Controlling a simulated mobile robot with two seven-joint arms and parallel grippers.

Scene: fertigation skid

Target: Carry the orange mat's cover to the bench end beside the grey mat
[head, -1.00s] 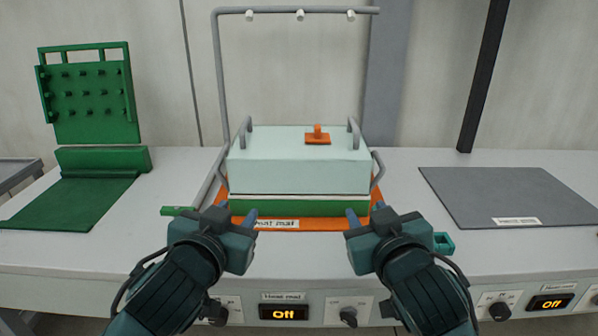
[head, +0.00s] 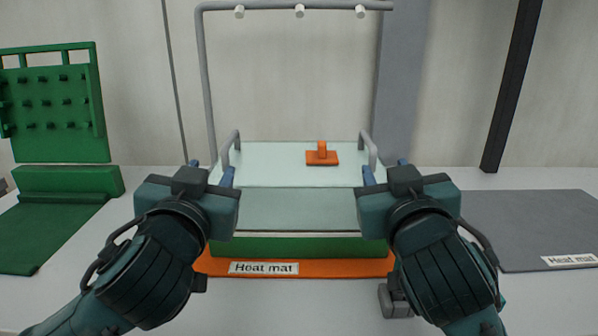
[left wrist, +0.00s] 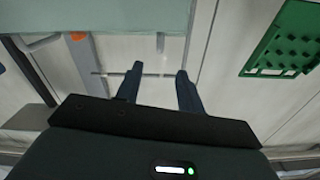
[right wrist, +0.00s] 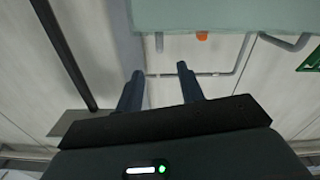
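The cover (head: 292,207) is a pale grey-green box over a green base (head: 300,246) on the orange mat (head: 330,267), which is labelled "Heat mat". Two grey handles (head: 235,150) stand up at the ends of its top. My left gripper (head: 210,172) is at the cover's left end and my right gripper (head: 385,170) at its right end. Both have fingers apart with nothing between them in the wrist views. The cover also shows at the top of the left wrist view (left wrist: 110,15) and right wrist view (right wrist: 205,15).
An orange knobbed piece (head: 322,156) sits on the cover. A grey frame (head: 205,90) with white nozzles stands over it. The grey mat (head: 535,225) lies right, with a dark post (head: 512,90) behind. A green peg rack (head: 55,105) stands left. The bench end is out of view.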

